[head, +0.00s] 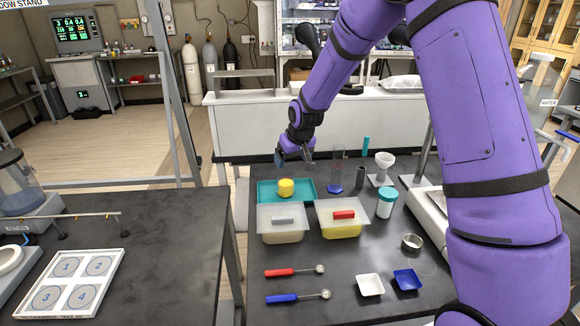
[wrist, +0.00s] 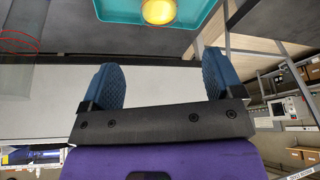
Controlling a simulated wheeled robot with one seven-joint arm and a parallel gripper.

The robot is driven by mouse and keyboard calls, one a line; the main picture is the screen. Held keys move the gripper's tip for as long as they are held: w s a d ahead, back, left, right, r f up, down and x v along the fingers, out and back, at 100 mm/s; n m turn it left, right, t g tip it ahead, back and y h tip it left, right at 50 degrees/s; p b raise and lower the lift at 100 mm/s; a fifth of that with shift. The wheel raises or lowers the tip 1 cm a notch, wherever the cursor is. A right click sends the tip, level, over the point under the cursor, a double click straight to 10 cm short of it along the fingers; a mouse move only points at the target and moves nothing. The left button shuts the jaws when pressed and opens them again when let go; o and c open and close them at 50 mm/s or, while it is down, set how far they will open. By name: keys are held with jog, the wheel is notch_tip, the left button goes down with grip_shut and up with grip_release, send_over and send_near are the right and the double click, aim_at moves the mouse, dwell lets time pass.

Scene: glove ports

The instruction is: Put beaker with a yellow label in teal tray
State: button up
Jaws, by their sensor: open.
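The teal tray (head: 305,188) lies at the back left of the dark bench. A short round yellow thing (head: 286,188) stands upright inside it, apparently the beaker with the yellow label; its glass is too small to make out. In the wrist view, the tray (wrist: 115,10) and the yellow thing (wrist: 159,11) show at the top edge, beyond my fingertips. My gripper (head: 294,158) is above and behind the tray, apart from the yellow thing. Its two blue fingers (wrist: 108,82) are spread with nothing between them.
A clear tall cylinder (head: 338,167) and a dark small cylinder (head: 360,177) stand right of the tray. Two lidded boxes, one grey-handled (head: 283,232) and one red-handled (head: 343,227), sit in front. A teal-capped jar (head: 386,205) and a white funnel (head: 384,161) are farther right.

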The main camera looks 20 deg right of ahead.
jog(key=s+d+r+m, duration=0.1)
jog(key=s+d+r, duration=0.1)
jog(key=s+r, duration=0.75)
jog(key=s+d+r, duration=0.2)
jog(key=s+r, duration=0.7)
jog(key=r, duration=0.2)
jog(key=s+d+r, duration=0.1)
jog(key=s+r, duration=0.1)
jog(key=s, duration=0.9)
jog(key=s+d+r+m, duration=0.1)
jog(key=s+r, duration=0.1)
jog(key=s, duration=1)
jog(key=shift+s+t+h, duration=0.2)
jog(key=shift+t+h, duration=0.1)
jog(key=shift+h, duration=0.1)
